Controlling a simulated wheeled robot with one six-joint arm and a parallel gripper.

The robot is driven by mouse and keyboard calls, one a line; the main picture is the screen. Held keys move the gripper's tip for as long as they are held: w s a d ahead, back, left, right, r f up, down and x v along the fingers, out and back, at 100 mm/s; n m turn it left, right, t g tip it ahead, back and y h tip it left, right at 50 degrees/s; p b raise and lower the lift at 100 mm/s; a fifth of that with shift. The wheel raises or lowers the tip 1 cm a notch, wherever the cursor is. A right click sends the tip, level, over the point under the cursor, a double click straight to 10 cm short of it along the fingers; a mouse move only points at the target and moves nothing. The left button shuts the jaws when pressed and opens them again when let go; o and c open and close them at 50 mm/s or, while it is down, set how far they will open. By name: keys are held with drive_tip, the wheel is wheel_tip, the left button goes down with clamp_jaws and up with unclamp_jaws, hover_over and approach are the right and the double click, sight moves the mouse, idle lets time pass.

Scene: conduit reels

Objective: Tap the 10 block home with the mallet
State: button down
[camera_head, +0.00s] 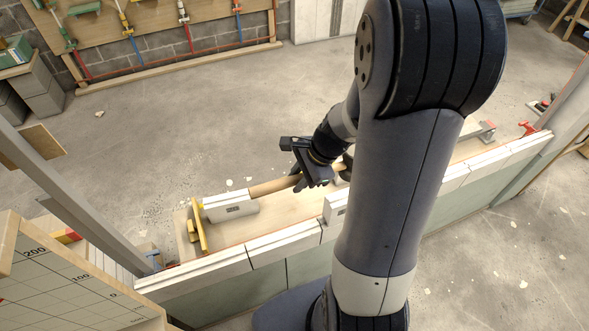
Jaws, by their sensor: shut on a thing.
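My gripper (311,178) is shut around the tan wooden handle of the mallet (272,186), above the long wooden tray-like bench top (255,229). The handle sticks out to the left of the jaws and also shows a little to their right. A dark shape at its right end, perhaps the mallet's head, is mostly hidden behind my arm. A grey block (231,211) with a small dark label lies at the left end of the bench. A pale block (334,207) with a dark mark stands at the near edge beside my arm. I cannot read which is the 10 block.
A yellow upright bar (201,226) crosses the left end of the bench. White rails (285,243) line its near edge. A grey post (70,203) and a numbered grid board (65,285) stand at left. A red item (528,128) is at the far right end. My arm hides the bench's middle.

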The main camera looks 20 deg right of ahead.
wheel_tip(320, 180, down, 6)
drive_tip(key=b, duration=0.5)
drive_tip(key=shift+b, duration=0.3)
drive_tip(key=shift+s+a+r+p, duration=0.15)
drive_tip(key=shift+r+p, duration=0.1)
drive_tip(key=shift+p, duration=0.15)
idle(1.3)
drive_tip(key=shift+f, duration=0.1)
idle(0.9)
